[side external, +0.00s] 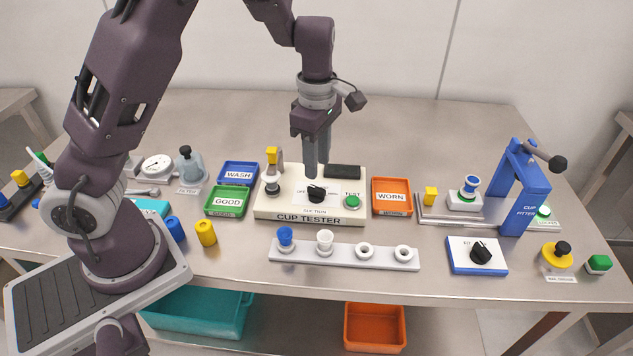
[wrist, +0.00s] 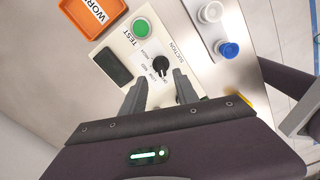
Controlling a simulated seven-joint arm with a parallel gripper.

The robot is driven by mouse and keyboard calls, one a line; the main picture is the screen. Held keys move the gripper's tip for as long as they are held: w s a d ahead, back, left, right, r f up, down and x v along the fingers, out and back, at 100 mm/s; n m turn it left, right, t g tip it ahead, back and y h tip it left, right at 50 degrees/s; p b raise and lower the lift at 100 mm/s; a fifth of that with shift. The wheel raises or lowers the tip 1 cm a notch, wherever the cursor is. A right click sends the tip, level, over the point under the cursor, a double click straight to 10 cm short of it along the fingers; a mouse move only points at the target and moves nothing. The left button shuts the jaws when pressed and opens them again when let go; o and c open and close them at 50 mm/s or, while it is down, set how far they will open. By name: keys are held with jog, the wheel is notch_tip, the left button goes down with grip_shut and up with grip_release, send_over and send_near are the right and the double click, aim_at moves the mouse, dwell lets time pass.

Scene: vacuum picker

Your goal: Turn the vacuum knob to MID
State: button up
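The cup tester (side external: 300,210) is a cream box with a black knob (side external: 317,194) on its top, between an OFF label on the left and a green TEST button (side external: 352,202). The knob also shows in the wrist view (wrist: 161,64), with SUCTION printed beside it and small labels around it. Its pointer setting is too small to read. My gripper (side external: 314,172) points down just above and behind the knob. In the wrist view its two fingers (wrist: 159,84) are apart and empty, short of the knob, which shows just beyond the fingertips.
A dark pad (side external: 342,171) and a yellow-topped post (side external: 272,160) stand on the tester. An orange WORN tray (side external: 392,196) is right, a green GOOD tray (side external: 229,200) left. A cup rack (side external: 345,256) lies in front. Another black knob (side external: 480,253) is on a blue-edged box.

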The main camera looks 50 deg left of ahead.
aim_at(317, 188)
notch_tip(317, 188, down, 6)
jog(key=shift+f, duration=0.25)
grip_shut()
